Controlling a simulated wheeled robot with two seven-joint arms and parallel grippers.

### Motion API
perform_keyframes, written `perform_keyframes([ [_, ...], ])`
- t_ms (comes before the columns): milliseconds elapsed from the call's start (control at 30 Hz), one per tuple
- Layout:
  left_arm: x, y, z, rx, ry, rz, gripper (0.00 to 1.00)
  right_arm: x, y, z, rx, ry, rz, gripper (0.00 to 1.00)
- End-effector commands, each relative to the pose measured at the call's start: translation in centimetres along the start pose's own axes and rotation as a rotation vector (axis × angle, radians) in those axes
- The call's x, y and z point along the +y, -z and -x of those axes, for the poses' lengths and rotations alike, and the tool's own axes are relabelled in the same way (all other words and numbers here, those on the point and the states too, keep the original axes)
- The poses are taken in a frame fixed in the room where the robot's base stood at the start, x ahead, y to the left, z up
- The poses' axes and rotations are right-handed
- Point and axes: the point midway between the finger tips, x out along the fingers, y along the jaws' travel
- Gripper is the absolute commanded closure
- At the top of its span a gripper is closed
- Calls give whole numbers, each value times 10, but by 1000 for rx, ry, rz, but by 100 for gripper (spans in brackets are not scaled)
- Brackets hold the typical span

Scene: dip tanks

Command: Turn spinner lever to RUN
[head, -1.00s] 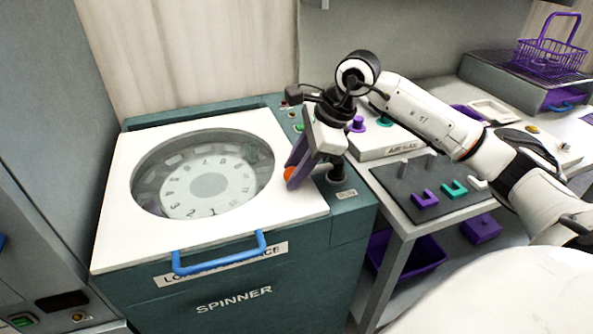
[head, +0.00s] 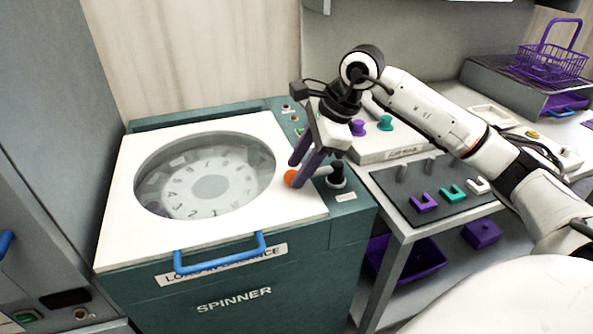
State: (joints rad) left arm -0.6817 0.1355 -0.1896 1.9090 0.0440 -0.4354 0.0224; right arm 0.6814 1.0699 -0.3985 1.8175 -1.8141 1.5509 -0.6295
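The spinner (head: 234,298) is a teal cabinet with a white lid and a round window. Its lever has an orange ball knob (head: 290,177) and a pale rod running right to a black pivot (head: 337,173). A small label, too blurred to read, sits below the pivot. My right gripper (head: 296,174) has two purple fingers, visibly apart, with their tips right at the orange knob. One finger crosses in front of the rod; I cannot tell whether they touch the knob. My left gripper is out of view.
A blue handle (head: 220,253) crosses the lid's front edge. Small buttons (head: 290,117) line the cabinet behind my gripper. At right, a dark board (head: 425,206) holds purple, teal and white clips on a table. A purple basket (head: 548,58) stands at back right.

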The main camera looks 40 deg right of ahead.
Motion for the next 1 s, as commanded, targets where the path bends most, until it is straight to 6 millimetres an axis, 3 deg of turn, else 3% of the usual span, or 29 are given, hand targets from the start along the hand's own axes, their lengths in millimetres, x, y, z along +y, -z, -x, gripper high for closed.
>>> perform_keyframes([
  [200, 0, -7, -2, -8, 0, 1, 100, -1, 1, 46, 1, 7, 1, 64],
  [400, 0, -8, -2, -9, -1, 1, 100, -1, 1, 76, 1, 4, 0, 64],
  [567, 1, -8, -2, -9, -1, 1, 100, 0, 0, 85, 0, 2, 0, 64],
  [1000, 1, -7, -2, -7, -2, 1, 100, 0, 1, 85, 1, 1, 0, 64],
])
